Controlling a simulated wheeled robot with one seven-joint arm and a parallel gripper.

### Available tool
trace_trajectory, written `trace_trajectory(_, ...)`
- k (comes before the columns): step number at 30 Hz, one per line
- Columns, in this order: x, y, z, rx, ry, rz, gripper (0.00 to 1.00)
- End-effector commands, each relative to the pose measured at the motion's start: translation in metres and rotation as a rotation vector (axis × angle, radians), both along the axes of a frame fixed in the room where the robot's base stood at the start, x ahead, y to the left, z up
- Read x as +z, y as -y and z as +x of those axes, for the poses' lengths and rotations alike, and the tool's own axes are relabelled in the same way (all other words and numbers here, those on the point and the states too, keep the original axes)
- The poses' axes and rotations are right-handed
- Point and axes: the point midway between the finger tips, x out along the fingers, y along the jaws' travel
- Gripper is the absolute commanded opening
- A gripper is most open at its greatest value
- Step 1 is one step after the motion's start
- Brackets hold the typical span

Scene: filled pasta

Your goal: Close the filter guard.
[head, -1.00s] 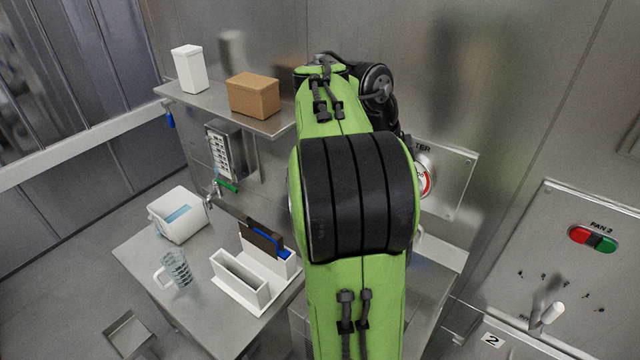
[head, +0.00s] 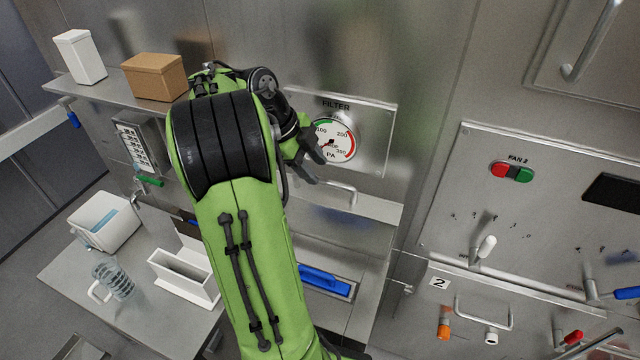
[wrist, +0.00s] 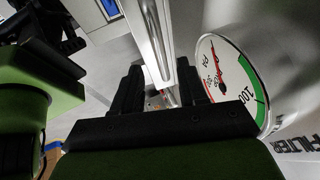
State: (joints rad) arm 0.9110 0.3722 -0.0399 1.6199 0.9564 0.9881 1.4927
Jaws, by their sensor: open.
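My gripper (head: 312,162) is open in front of the lower left part of the FILTER gauge (head: 333,139), beside a silver bar handle (head: 342,190). The handle is on a pale metal ledge or flap below the gauge, which looks like the filter guard (head: 378,211). In the wrist view, my open fingers (wrist: 160,88) point toward a long silver bar (wrist: 153,38) that runs between them. Whether they touch it I cannot tell. The gauge also shows there, to the right of the fingers (wrist: 226,82). My arm hides the guard's left part.
A FAN 2 panel (head: 540,165) with levers stands at right. Below the guard lies a blue-handled item (head: 325,281). At left, a counter (head: 60,270) holds a white bin (head: 104,222), a glass jug (head: 115,280) and a white holder (head: 182,278). A shelf above carries a brown box (head: 146,77).

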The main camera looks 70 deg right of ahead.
Motion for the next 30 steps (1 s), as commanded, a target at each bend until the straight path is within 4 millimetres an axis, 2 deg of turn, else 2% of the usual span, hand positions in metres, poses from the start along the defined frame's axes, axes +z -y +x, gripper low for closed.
trace_trajectory(1, -0.013, 0.002, -0.006, -0.003, -0.001, 0.003, 0.42)
trace_trajectory(6, -0.031, 0.008, -0.015, -0.001, -0.001, 0.002, 0.42)
trace_trajectory(15, -0.033, 0.009, -0.016, 0.001, 0.002, 0.0, 0.42)
trace_trajectory(24, -0.033, 0.009, -0.016, 0.001, 0.001, 0.0, 0.0)
trace_trajectory(30, -0.033, 0.009, -0.016, 0.001, 0.001, 0.0, 0.0)
